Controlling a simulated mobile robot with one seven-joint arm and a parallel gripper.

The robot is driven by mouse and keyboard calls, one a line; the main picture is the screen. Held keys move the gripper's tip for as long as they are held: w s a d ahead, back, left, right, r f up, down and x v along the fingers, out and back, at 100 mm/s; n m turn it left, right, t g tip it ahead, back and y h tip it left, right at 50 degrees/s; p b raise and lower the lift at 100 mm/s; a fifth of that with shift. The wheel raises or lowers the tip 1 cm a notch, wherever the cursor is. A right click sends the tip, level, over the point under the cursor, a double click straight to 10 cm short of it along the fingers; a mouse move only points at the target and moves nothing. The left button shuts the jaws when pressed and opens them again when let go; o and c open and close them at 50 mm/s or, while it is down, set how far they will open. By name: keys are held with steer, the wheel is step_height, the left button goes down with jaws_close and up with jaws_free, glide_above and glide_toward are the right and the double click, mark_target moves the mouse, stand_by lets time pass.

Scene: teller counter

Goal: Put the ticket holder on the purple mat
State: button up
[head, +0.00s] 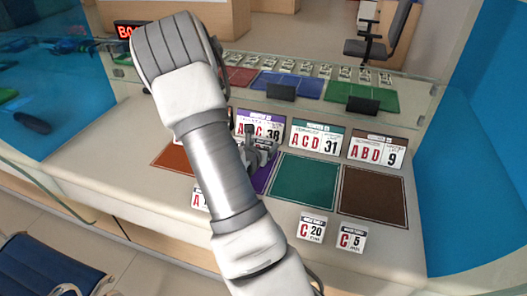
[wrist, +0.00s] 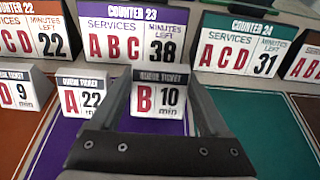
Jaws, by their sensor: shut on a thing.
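A white ticket holder marked B 10 min (wrist: 158,97) is between the fingers of my gripper (wrist: 160,84), which is shut on it. The purple mat (wrist: 45,150) lies below and around it in the wrist view. I cannot tell whether the holder touches the mat. In the head view my gripper (head: 260,152) is over the purple mat (head: 265,178), which my arm partly hides. The held holder is not clear there. A second ticket holder, A 22 min (wrist: 83,97), stands just left of the held one in the wrist view.
The Counter 23 sign (wrist: 128,36) stands behind the purple mat. A teal mat (head: 303,182) and a brown mat (head: 373,196) lie to the right, an orange mat (head: 173,157) to the left. Ticket holders C 20 (head: 312,227) and C 5 (head: 351,238) stand on the counter front.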

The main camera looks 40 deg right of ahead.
steer(key=shift+f, duration=0.95)
steer(key=shift+f, duration=0.1)
steer(key=shift+f+b, duration=0.2)
steer(key=shift+b, duration=0.15)
steer(key=o, duration=1.2)
steer(key=shift+r, duration=0.1)
steer(key=shift+o, duration=0.2)
steer(key=shift+r, duration=0.15)
